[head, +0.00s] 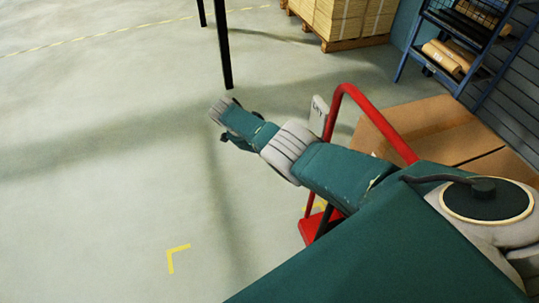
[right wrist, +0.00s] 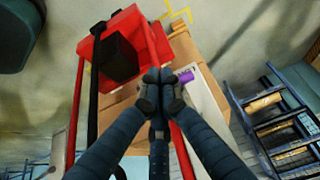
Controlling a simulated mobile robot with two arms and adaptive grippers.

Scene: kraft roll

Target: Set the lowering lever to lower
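The red lift truck's frame (head: 350,95) stands behind my right arm in the head view. A white plate with dark markings (head: 318,115) is fixed near its handle. In the right wrist view the red truck body (right wrist: 128,22) and its black box (right wrist: 108,58) show. A small purple cylinder (right wrist: 186,77) sticks out just right of my fingertips; I cannot tell whether it is the lowering lever's grip. My right gripper (right wrist: 156,76) has its fingers together, with nothing visible between them. Its fingers are mostly hidden in the head view. My left gripper is not in view.
Large cardboard boxes (head: 430,130) sit right behind the red frame. A blue rack (head: 465,40) with brown rolls stands at the back right. A loaded pallet (head: 345,22) and a dark post (head: 223,45) are farther back. The floor at the left is clear.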

